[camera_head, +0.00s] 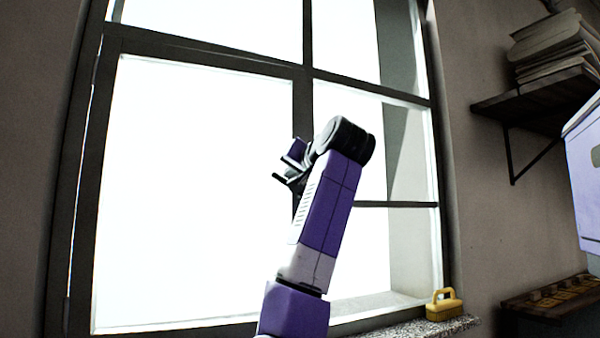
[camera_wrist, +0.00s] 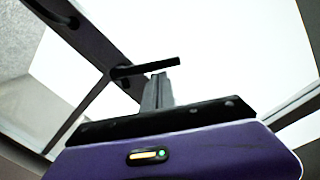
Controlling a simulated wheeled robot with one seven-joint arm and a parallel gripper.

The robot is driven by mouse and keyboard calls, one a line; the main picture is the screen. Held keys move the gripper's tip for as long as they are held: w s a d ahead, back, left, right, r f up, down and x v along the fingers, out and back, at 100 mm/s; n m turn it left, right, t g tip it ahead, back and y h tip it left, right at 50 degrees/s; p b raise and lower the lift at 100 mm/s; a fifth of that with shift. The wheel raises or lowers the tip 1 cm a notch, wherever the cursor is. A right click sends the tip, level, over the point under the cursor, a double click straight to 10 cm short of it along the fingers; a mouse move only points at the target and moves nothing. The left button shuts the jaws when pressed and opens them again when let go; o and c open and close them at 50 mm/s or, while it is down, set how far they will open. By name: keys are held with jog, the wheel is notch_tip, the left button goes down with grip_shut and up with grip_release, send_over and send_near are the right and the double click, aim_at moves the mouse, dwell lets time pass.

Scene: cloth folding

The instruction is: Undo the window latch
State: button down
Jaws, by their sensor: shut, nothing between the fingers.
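The window (camera_head: 200,190) has dark frame bars and bright panes, and looks shut in the head view. In the wrist view, the latch (camera_wrist: 138,70) is a black bar handle sticking out from a dark frame bar, roughly level in the picture. My gripper (camera_wrist: 158,78) is shut and empty, with its grey fingertips right at the handle's lower side. I cannot tell whether they touch. In the head view my gripper (camera_head: 292,170) is at the upright middle bar, where my wrist partly hides it and the latch is hard to make out.
A second dark fitting (camera_wrist: 55,12) shows at the wrist view's upper left. A shelf with books (camera_head: 555,50) is on the right wall. The room left of my arm is clear.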

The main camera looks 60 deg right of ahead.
jog(key=shift+w+a+f+n+b, duration=0.2)
jog(key=shift+a+f+n, duration=0.1)
jog(key=shift+f+n, duration=0.4)
jog(key=shift+w+a+f+n+b, duration=0.25)
jog(key=shift+f+n, duration=0.1)
jog(key=shift+n, duration=0.55)
jog(key=shift+w+a+f+n+b, duration=0.2)
jog(key=shift+a+f+n, duration=0.1)
jog(key=shift+f+n, duration=0.4)
jog(key=shift+r, duration=0.1)
